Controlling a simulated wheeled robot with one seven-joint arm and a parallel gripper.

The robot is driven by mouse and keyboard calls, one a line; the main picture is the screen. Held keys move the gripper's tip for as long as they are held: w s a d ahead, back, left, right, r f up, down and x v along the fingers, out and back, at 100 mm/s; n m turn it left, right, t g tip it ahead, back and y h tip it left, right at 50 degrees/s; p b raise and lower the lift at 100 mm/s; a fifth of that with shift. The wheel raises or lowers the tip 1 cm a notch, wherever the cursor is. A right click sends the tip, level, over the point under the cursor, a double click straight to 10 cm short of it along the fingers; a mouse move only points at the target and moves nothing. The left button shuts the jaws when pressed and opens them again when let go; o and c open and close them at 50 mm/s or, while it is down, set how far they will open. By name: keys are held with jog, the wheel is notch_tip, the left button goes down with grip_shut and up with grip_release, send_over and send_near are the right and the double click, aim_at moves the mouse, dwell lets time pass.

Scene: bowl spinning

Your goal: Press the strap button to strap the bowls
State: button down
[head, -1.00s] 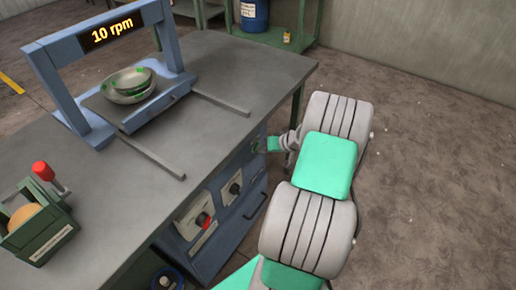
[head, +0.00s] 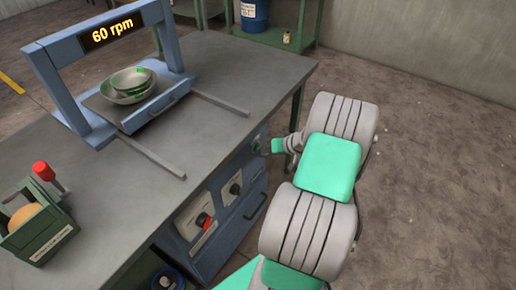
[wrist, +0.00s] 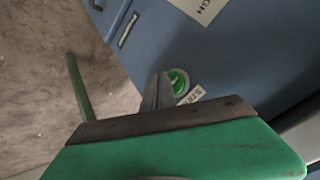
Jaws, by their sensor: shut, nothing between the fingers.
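Two nested grey bowls (head: 130,84) with green marks sit on the sliding tray under the blue frame. The round green button (head: 256,144) is on the blue cabinet's front, near its right end. In the wrist view the green button (wrist: 178,80) shows beside a partly hidden label (wrist: 192,95) reading "STR". My gripper (head: 271,147) is just off the cabinet front, to the right of the button. In the wrist view my gripper (wrist: 161,80) is shut and empty, its fingers covering the button's left edge. A gap shows in the head view.
The display (head: 110,32) reads "60 rpm". The cabinet front also has a red knob (head: 203,221), a dark knob (head: 235,188) and a handle (head: 255,206). Two rails reach across the workbench top (head: 140,190). A green box (head: 40,232) stands at left. Floor right of the bench is open.

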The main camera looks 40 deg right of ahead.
jog(key=s, duration=0.1)
jog(key=s+d, duration=0.1)
jog(key=s, duration=0.2)
jog(key=shift+s+d, duration=0.35)
jog(key=shift+s, duration=0.1)
dwell(0.6)
